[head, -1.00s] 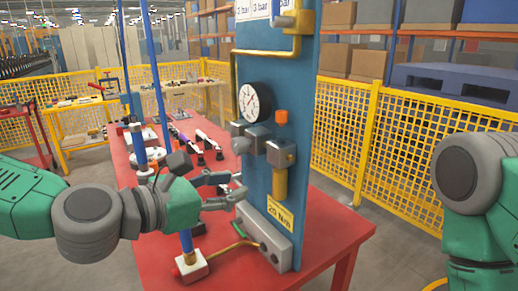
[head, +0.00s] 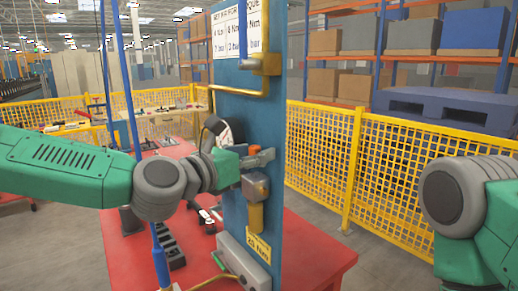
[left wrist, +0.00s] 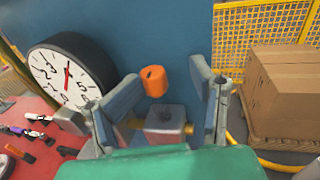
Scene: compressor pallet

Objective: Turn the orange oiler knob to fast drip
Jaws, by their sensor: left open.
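The orange oiler knob (left wrist: 154,81) stands out from the blue panel in the left wrist view, between the two spread fingers of my left gripper (left wrist: 165,95). The fingers are open and I see gaps between them and the knob. In the head view the knob (head: 254,149) is a small orange spot, partly hidden by my left gripper (head: 250,157), which reaches in from the left in front of the panel (head: 292,120). A grey block (left wrist: 166,120) with a brass fitting sits below the knob. My right gripper is not in view; only my right arm shows at the right.
A round pressure gauge (left wrist: 67,72) sits left of the knob, close to my left finger. A yellow pipe (head: 265,85) runs along the upper panel. The red table (head: 310,250) lies below. Yellow mesh fencing (head: 410,165) stands behind.

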